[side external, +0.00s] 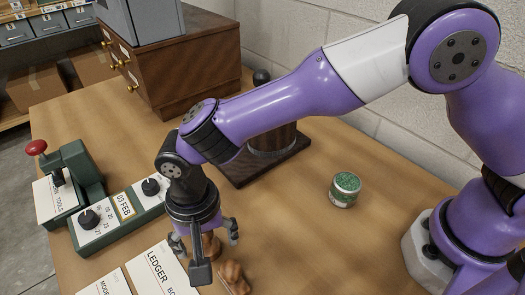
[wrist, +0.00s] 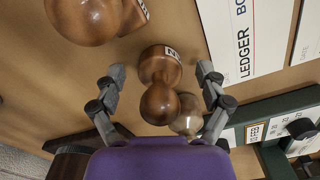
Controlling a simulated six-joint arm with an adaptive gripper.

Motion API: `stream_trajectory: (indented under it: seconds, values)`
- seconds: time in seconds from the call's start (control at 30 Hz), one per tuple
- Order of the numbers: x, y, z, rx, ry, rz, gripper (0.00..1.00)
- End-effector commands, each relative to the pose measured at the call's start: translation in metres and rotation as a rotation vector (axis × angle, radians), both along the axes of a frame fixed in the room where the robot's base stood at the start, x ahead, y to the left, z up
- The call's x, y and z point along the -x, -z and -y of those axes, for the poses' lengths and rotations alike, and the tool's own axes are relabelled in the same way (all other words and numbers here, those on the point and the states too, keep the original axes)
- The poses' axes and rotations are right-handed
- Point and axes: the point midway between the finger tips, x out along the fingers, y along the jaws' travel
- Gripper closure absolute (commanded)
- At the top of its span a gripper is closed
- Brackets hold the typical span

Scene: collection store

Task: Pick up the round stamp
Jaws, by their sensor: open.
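My gripper (side external: 203,243) points down over the table with its jaws open. In the wrist view, a brown wooden stamp (wrist: 160,103) with a rounded knob and a small white label stands between the spread fingertips (wrist: 160,72), with a visible gap on both sides. It is partly hidden behind the fingers in the side view (side external: 211,245). A second wooden stamp (wrist: 88,18) is at the upper left of the wrist view and below right of my gripper in the side view (side external: 234,276). A paler knobbed stamp (wrist: 188,122) is close by the right finger. I cannot tell which stamp is round.
A ledger sheet (side external: 160,268) lies left of my gripper. A green device with dials (side external: 120,213) and a red-knobbed press (side external: 76,165) stand further left. A green-topped tin (side external: 345,189) is to the right. A wooden drawer cabinet (side external: 175,65) stands behind. The table right of the tin is clear.

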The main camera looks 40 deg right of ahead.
Motion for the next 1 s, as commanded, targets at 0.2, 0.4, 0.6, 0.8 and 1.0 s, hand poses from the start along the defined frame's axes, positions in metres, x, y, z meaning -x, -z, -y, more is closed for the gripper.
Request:
stream_trajectory:
  seconds: [0.2,0.4,0.6,0.8,1.0]
  values:
    - [0.000,0.000,0.000,0.000,0.000,0.000,0.90]
    - [0.000,0.000,0.000,0.001,0.000,-0.001,0.91]
    - [0.000,-0.008,0.000,0.000,0.000,0.000,0.91]
    - [-0.001,-0.048,-0.001,-0.005,0.000,0.004,0.91]
    - [0.000,-0.086,-0.001,-0.003,0.000,0.003,0.91]
